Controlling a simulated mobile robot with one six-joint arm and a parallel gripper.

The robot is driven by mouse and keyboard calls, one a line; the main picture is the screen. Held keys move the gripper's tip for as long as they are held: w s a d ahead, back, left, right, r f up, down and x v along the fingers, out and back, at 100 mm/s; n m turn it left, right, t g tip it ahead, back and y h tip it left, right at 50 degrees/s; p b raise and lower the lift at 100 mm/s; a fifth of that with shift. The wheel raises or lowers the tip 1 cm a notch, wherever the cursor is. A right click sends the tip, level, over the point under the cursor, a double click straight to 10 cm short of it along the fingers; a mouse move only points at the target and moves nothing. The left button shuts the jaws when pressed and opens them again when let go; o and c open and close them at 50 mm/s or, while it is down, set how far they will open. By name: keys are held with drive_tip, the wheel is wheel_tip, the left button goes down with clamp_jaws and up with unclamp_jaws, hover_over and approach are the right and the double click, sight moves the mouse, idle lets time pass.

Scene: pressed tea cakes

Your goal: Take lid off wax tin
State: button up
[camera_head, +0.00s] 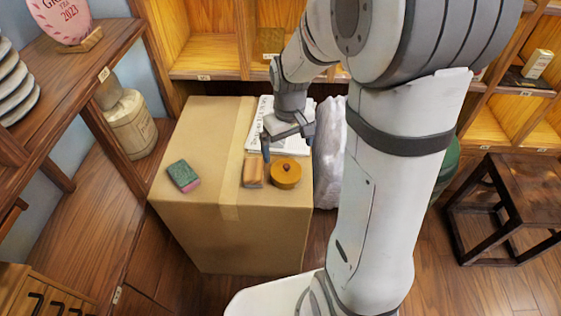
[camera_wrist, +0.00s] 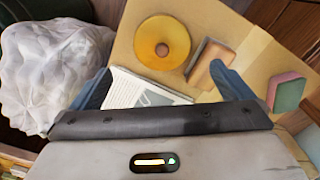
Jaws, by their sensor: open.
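The wax tin (camera_head: 285,173) is a round amber tin with a small brown knob on its lid. It sits on the front right of a cardboard box. In the wrist view, the tin (camera_wrist: 162,43) shows from above with the lid on it. My gripper (camera_head: 285,152) is above the box, just behind the tin, and is open and empty. In the wrist view, its two blue-grey fingers (camera_wrist: 160,88) are spread apart, and the tin lies beyond them without contact.
The cardboard box (camera_head: 195,225) also holds a brown block (camera_head: 253,172) close left of the tin, a green and pink sponge (camera_head: 183,176) and a newspaper (camera_head: 262,127). A white plastic bag (camera_head: 328,165) stands right of the box. A dark wooden stool (camera_head: 510,190) is farther right.

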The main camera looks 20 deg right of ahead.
sight(286, 165)
wheel_tip(286, 165, down, 8)
drive_tip(key=shift+a+r+b, duration=0.15)
drive_tip(key=shift+r+b, duration=0.1)
drive_tip(key=shift+b, duration=0.6)
drive_tip(key=c, duration=1)
drive_tip(key=shift+o, duration=0.2)
drive_tip(key=shift+r, duration=0.1)
